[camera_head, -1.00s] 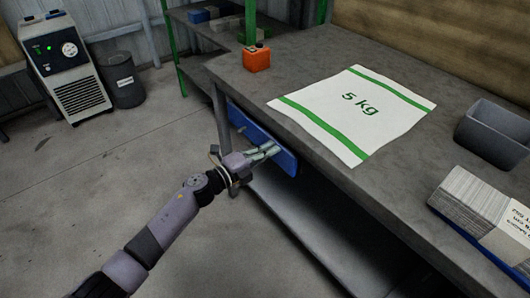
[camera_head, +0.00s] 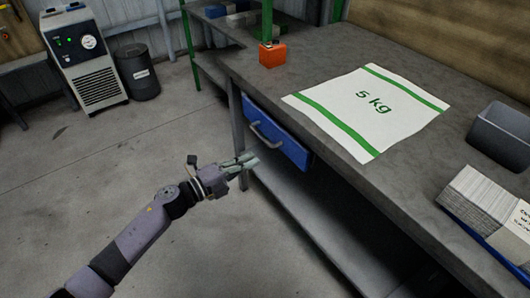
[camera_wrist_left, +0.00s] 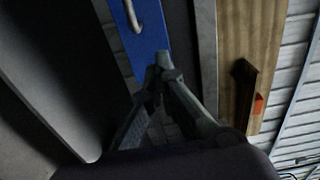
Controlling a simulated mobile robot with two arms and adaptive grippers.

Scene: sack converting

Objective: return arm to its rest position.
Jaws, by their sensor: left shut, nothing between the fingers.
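My left gripper (camera_head: 246,163) is shut and empty, in front of the table and to the left of the blue drawer (camera_head: 290,149). The drawer sits under the tabletop, and its grey bar handle (camera_head: 264,136) is in plain view, apart from the fingers. In the left wrist view the closed fingers (camera_wrist_left: 163,66) point toward the blue drawer front (camera_wrist_left: 152,37), with the handle (camera_wrist_left: 131,15) above them. My right gripper is not in view.
On the grey table (camera_head: 330,84) lie a flat 5 kg sack (camera_head: 390,128), an orange block (camera_head: 272,55), a grey bin (camera_head: 500,137) and a stack of paper (camera_head: 480,197). A grey machine (camera_head: 86,62) and a dark waste bin (camera_head: 138,72) stand back left. The floor at left is clear.

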